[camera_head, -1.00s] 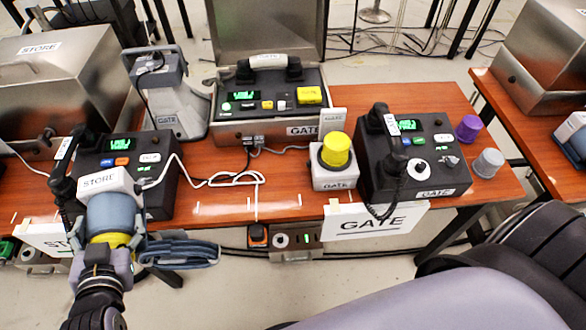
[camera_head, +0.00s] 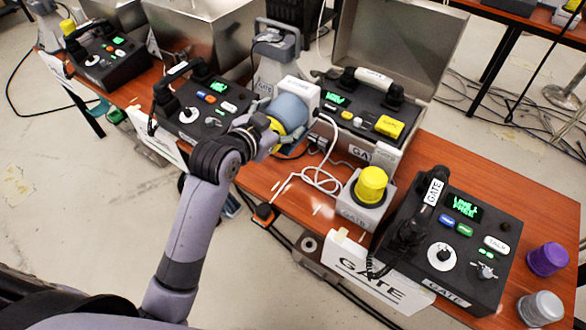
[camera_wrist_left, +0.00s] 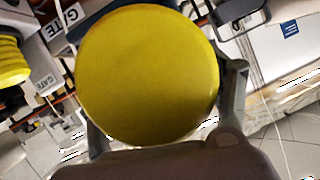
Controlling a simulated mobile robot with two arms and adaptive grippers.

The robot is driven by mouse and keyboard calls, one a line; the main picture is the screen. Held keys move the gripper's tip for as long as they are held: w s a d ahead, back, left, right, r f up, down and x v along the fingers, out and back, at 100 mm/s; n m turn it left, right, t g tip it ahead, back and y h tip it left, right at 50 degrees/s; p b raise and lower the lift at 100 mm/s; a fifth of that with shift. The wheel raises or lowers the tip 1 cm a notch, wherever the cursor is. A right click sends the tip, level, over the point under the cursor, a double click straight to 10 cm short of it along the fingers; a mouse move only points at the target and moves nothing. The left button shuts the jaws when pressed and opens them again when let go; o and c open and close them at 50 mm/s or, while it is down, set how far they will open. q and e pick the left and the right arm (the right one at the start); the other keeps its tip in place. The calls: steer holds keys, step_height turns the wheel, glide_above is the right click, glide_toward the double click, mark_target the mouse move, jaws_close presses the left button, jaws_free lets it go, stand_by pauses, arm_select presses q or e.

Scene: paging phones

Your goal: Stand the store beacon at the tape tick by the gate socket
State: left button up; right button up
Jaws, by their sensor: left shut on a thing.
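My left gripper (camera_head: 268,133) is shut on the yellow end of the store beacon (camera_head: 300,92). The beacon has a white base block and a blue-grey middle. It is tilted, with the white base pointing up and away, over the table in front of the open gate case. In the left wrist view the beacon's yellow end (camera_wrist_left: 148,75) fills the space between the fingers. Small pale tape ticks (camera_head: 275,187) lie along the table's front part.
A gate beacon with a yellow dome (camera_head: 370,186) stands beside the gate phone (camera_head: 455,240). The open gate case (camera_head: 370,115) is behind. A white cable (camera_head: 318,178) lies on the wooden table (camera_head: 430,160). The store phone (camera_head: 205,105) is left of my gripper.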

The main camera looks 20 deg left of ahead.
arm_select(q)
steer(key=shift+w+a+r, duration=0.15)
steer(key=shift+w+r, duration=0.3)
steer(key=shift+w, duration=0.1)
steer(key=shift+w+a+r, duration=0.15)
steer(key=shift+w+r, duration=0.3)
steer(key=shift+w, duration=0.05)
steer(key=shift+w+f, duration=0.2)
step_height(320, 180, down, 19)
steer(key=shift+d+r+b, duration=0.15)
steer(key=shift+r+b, duration=0.05)
steer(key=shift+b, duration=0.7)
steer(key=shift+f, duration=0.3)
arm_select(e)
steer(key=shift+s+a+f, duration=0.15)
steer(key=shift+f, duration=0.3)
steer(key=shift+s+a+f, duration=0.1)
steer(key=shift+a+f, duration=0.05)
steer(key=shift+f, duration=0.3)
arm_select(q)
steer(key=o, duration=1.5)
steer(key=shift+s+f, duration=0.1)
steer(key=shift+f, duration=0.25)
steer(key=o, duration=0.4)
steer(key=shift+o, duration=0.2)
arm_select(e)
steer(key=shift+d, duration=0.25)
